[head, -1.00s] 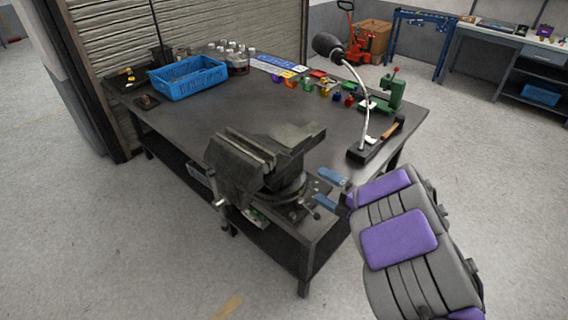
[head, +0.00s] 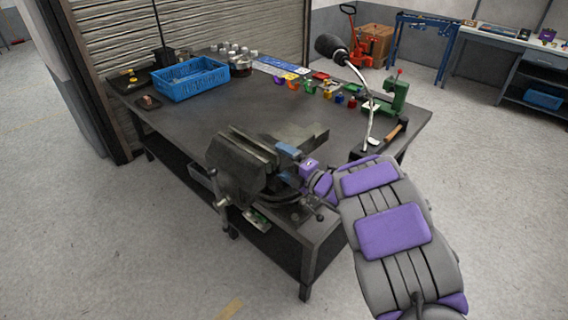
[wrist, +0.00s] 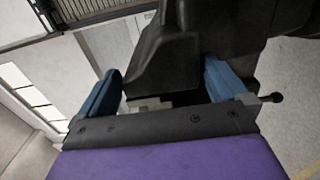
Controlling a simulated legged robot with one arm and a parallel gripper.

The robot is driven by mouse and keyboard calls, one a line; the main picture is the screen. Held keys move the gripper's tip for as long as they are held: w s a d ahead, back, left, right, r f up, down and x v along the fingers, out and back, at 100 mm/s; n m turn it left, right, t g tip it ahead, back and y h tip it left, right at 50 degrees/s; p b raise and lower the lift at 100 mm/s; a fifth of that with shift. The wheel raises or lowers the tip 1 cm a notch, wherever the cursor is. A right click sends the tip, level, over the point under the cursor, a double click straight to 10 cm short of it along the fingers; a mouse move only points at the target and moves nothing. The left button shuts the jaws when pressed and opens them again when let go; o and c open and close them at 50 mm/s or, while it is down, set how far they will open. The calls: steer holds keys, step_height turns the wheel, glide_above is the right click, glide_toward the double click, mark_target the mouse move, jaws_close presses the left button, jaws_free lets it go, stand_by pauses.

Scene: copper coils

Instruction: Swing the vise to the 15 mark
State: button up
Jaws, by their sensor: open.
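The dark grey vise (head: 240,165) is mounted at the near corner of the workbench, its jaws toward the left and its rear end toward the right. My gripper (head: 288,163) is at the vise's right side, just under its rear body. In the wrist view my gripper (wrist: 165,95) is open, with one blue finger on each side of a dark block of the vise (wrist: 165,65). I cannot tell whether the fingers touch it. The swivel base is partly hidden by my gripper in the head view. No 15 mark is readable.
The workbench (head: 205,118) carries a blue crate (head: 190,80), several bottles, small coloured bins and a green press (head: 398,92). A lamp (head: 330,48) with a bendy neck stands right of the vise, near my arm. The bench middle is clear.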

steer(key=shift+a, duration=0.4)
